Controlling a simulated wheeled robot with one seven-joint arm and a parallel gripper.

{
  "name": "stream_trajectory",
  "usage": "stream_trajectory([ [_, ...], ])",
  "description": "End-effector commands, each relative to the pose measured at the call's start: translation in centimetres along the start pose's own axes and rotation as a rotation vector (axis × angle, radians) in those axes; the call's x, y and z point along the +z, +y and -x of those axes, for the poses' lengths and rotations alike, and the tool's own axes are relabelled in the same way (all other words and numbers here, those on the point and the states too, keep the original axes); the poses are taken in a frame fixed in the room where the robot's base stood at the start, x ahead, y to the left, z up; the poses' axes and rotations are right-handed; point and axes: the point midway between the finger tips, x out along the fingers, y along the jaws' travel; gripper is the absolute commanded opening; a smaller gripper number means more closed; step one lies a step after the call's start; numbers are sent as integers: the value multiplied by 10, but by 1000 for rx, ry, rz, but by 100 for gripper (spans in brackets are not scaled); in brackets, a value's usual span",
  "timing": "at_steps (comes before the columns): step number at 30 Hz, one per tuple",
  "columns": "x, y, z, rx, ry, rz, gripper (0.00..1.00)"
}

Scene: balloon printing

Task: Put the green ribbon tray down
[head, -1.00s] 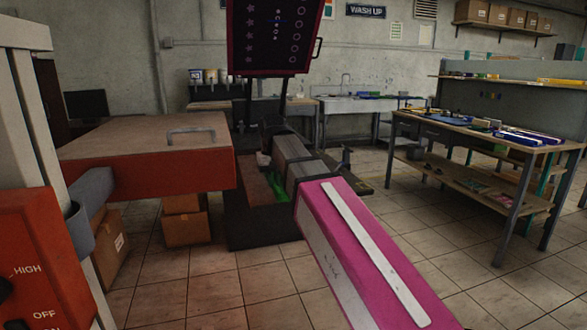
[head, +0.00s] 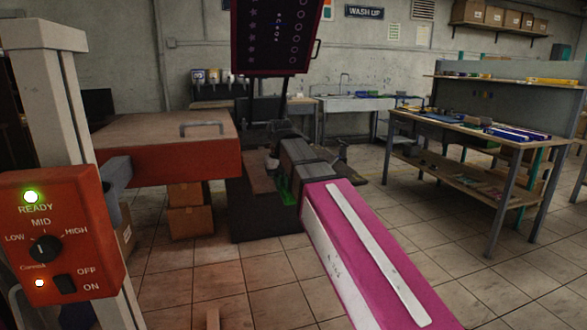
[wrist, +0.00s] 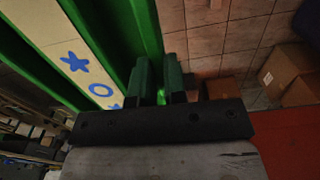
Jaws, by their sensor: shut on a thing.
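The green ribbon tray (wrist: 110,55) fills the upper left of the wrist view. It has green side walls and a cream ribbon (wrist: 74,60) printed with blue stars and a ring. My gripper (wrist: 161,92) is shut on a green part at the tray's edge, between its two dark green fingers. In the head view my gripper's jaws are hard to make out behind my pink arm. Only a small green piece of the tray (head: 284,191) shows beside the arm there. Tiled floor shows beside the tray in the wrist view.
A red machine (head: 180,168) with a brown top stands left, cardboard boxes (head: 188,222) beneath it. An orange control box (head: 58,235) with a lit green READY light is close at left. A worktable (head: 475,145) with blue items stands right. Floor between is clear.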

Motion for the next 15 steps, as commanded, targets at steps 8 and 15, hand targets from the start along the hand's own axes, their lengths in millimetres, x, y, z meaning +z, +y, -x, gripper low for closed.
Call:
stream_trajectory([
  [8, 3, 39, -20, 1, -1, -42, 0],
  [15, 11, 98, -50, 1, -1, -108, 0],
])
